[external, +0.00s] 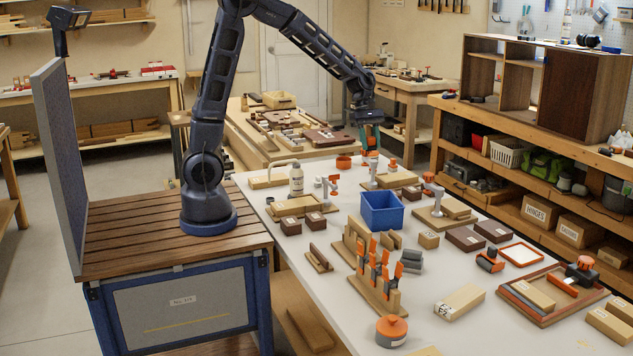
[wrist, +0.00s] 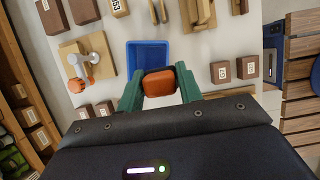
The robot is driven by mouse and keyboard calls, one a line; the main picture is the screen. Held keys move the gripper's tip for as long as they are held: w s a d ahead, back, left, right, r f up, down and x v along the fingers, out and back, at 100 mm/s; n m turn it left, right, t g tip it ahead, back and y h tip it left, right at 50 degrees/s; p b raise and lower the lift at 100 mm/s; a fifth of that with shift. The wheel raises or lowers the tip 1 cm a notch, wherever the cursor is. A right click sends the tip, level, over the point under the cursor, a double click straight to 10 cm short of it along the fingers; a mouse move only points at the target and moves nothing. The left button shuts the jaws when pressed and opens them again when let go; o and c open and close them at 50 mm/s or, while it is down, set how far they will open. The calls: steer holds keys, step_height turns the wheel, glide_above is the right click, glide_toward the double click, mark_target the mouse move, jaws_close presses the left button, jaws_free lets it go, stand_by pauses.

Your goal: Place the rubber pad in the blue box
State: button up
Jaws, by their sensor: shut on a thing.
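My gripper (wrist: 159,84) has green fingers and is shut on the rubber pad (wrist: 158,81), an orange-brown block with rounded corners. In the external view, my gripper (external: 369,146) hangs above the far part of the white table, and the pad is hard to make out there. The blue box (external: 382,212) stands upright and open-topped near the middle of the table, nearer the camera than my gripper. In the wrist view, the blue box (wrist: 148,51) shows just beyond the pad, which overlaps its edge. Its visible floor looks empty.
Several small brown blocks (external: 291,226) lie around. The space above the box looks clear.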

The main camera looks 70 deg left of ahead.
step_height(320, 180, down, 19)
steer(key=shift+f, duration=0.2)
stand_by(0.4)
steer(key=shift+f, duration=0.2)
steer(key=o, duration=1)
steer(key=shift+o, duration=0.2)
steer(key=shift+r, duration=0.1)
steer(key=v, duration=1.2)
steer(key=s+a+r+m+t+y, duration=0.1)
steer(key=s+a+r+m+t, duration=0.15)
steer(key=s+r+m, duration=0.9)
steer(key=s+a+r+m+t+y, duration=0.1)
steer(key=s+a+r+m, duration=0.1)
steer(key=s, duration=0.7)
steer(key=s+a+r+m+t+y, duration=0.1)
steer(key=s+a+r+m+y, duration=0.1)
steer(key=s+r, duration=0.5)
steer(key=s+a+m, duration=0.1)
steer(key=s+m, duration=0.1)
steer(key=s, duration=0.1)
steer(key=shift+s+r+y, duration=0.2)
steer(key=shift+s+y, duration=0.1)
steer(key=shift+m, duration=0.25)
